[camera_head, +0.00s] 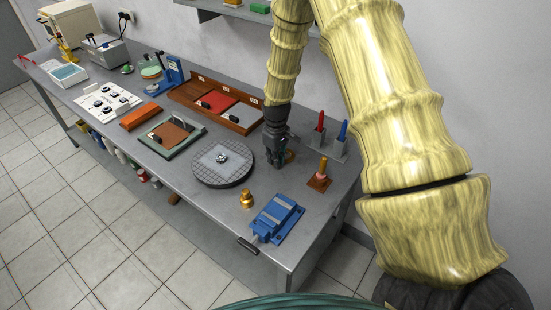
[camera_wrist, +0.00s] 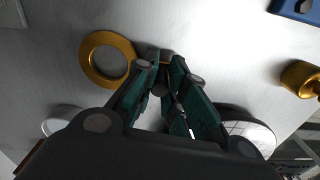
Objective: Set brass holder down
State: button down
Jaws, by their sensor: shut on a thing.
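My gripper (camera_head: 275,161) points down over the right part of the grey workbench. In the wrist view my gripper (camera_wrist: 164,82) is shut on the short handle of the brass holder (camera_wrist: 88,62), which has a flat open ring to the left of the fingers. In the head view only a small part of the brass holder (camera_head: 290,156) shows beside the fingers; the rest is hidden behind them. The ring lies flat, close above or on the bench top; I cannot tell whether it touches.
A round gridded plate (camera_head: 207,177) is left of my gripper. A brass knob-shaped piece (camera_head: 247,199) and a blue vise (camera_head: 277,219) are in front. A wooden block with an orange peg (camera_head: 319,182) and stands with red and blue handles (camera_head: 341,141) are to the right.

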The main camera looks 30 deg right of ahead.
jog(key=c, duration=1.5)
grip_release()
jog(key=shift+f, duration=0.1)
jog(key=shift+r+b, duration=2.1)
jog(key=shift+r, duration=4)
